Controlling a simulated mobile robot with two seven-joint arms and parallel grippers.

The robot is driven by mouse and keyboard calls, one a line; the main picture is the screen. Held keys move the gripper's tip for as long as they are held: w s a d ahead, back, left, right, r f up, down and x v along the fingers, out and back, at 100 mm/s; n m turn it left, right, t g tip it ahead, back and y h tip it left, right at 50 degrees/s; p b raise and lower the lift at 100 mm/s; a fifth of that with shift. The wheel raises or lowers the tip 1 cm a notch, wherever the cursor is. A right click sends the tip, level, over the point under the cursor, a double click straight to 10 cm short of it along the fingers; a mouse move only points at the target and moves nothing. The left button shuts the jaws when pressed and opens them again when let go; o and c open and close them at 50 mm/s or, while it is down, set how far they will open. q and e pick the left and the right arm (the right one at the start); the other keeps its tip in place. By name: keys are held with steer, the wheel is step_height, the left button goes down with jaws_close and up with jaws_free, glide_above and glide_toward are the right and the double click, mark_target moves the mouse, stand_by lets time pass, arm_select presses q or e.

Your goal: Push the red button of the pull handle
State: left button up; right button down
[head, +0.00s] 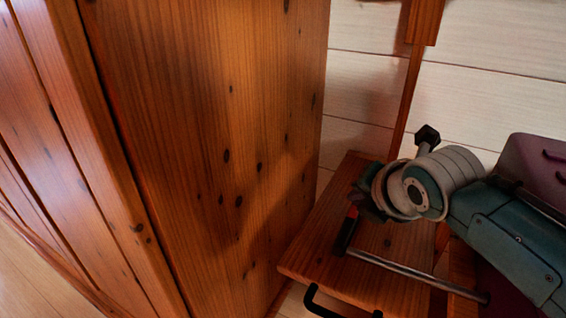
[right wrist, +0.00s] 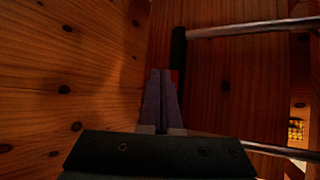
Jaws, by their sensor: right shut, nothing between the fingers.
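The pull handle has a black grip (head: 346,236) joined to a metal rod (head: 415,273) in the head view. A small red button (head: 352,211) shows on the grip, beside my right gripper (head: 366,205), which is mostly hidden by its own wrist. In the right wrist view, two rods run to the right, and the black grip (right wrist: 178,55) stands upright. The right gripper's fingers (right wrist: 161,72) are shut and empty, with their tips beside the red button (right wrist: 174,76), partly covering it. I cannot tell whether they touch. My left gripper is not in view.
A tall wooden cabinet side (head: 215,130) stands close on the left. A low wooden surface (head: 325,255) lies under the grip, with a black curved handle (head: 318,306) at its front. A pale plank wall (head: 360,95) is behind.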

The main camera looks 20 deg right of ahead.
stand_by(0.3)
steer(key=shift+f, duration=0.45)
steer(key=shift+f, duration=0.3)
stand_by(0.4)
steer(key=shift+r+p, duration=0.8)
steer(key=shift+r, duration=0.05)
